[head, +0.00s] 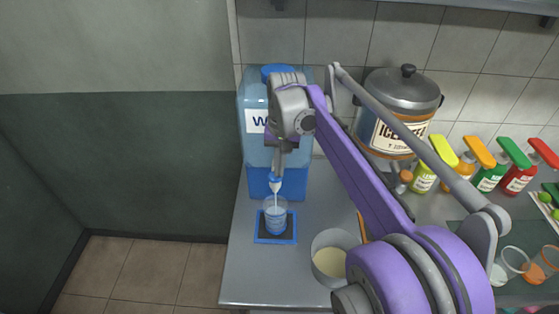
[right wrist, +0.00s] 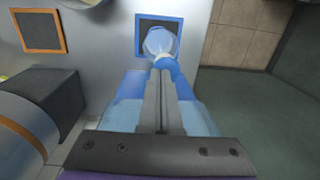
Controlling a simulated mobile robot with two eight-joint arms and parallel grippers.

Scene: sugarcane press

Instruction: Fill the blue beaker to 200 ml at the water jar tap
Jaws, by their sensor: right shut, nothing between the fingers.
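The water jar (head: 255,150) is a blue jug on a blue base at the back left of the counter, partly hidden by my right arm. Its tap (head: 275,184) is blue and white and faces forward; the tap also shows in the right wrist view (right wrist: 165,63). The blue beaker (head: 276,214) stands upright under the tap on a blue-edged dark mat (head: 260,239). A pale stream seems to run from the tap toward it. The water level cannot be read. My right gripper (head: 279,170) is shut and empty, its fingertips at the tap. My left gripper is not in view.
A metal pot (head: 322,240) with pale contents stands right of the beaker.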

